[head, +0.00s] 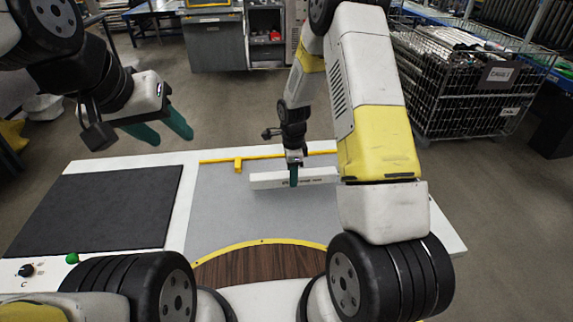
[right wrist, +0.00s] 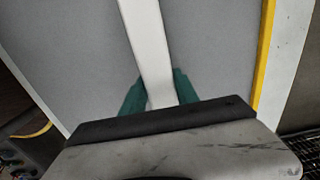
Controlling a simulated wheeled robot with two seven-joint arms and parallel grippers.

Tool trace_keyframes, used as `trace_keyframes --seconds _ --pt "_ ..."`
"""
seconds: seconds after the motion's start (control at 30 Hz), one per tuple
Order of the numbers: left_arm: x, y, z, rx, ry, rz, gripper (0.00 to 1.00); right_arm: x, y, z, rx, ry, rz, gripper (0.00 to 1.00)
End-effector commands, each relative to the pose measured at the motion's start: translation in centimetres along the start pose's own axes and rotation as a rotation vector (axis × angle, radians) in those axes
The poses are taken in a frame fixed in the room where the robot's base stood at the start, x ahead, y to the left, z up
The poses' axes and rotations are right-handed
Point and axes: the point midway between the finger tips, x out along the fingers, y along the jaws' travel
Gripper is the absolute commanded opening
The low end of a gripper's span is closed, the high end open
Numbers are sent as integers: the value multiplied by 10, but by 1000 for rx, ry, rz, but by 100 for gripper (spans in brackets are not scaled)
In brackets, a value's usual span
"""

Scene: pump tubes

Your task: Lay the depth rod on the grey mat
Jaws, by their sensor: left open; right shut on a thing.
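The depth rod appears to be the long white bar with dark lettering (head: 268,181); it also shows in the right wrist view (right wrist: 146,45). My right gripper (head: 293,176) is shut on it, with a green finger on each side (right wrist: 158,92). The rod lies roughly level over the light grey surface (head: 225,212); I cannot tell whether it touches. Its right end is hidden behind my right arm. A flat dark grey mat (head: 105,208) lies bare on the table's left. My left gripper (head: 165,132) is open and empty above the table's far left edge.
A yellow strip (head: 215,160) with a short stub borders the light grey surface at the back. A brown wood-look area with a yellow rim (head: 262,262) lies in front. A black knob (head: 26,270) and a green button (head: 72,258) sit at front left. A wire cage (head: 465,90) stands beyond the table.

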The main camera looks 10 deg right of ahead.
Motion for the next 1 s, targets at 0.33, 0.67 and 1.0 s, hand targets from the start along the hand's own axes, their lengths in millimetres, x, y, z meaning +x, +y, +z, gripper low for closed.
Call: trace_keyframes --seconds 0.33,0.67,1.0 --pt "0 0 0 0 0 0 47 34 0 0 0 -1 1 0" --pt "0 0 0 0 0 0 47 36 1 0 0 0 1 48" --pt "0 0 0 0 0 0 47 35 1 0 0 0 1 58"
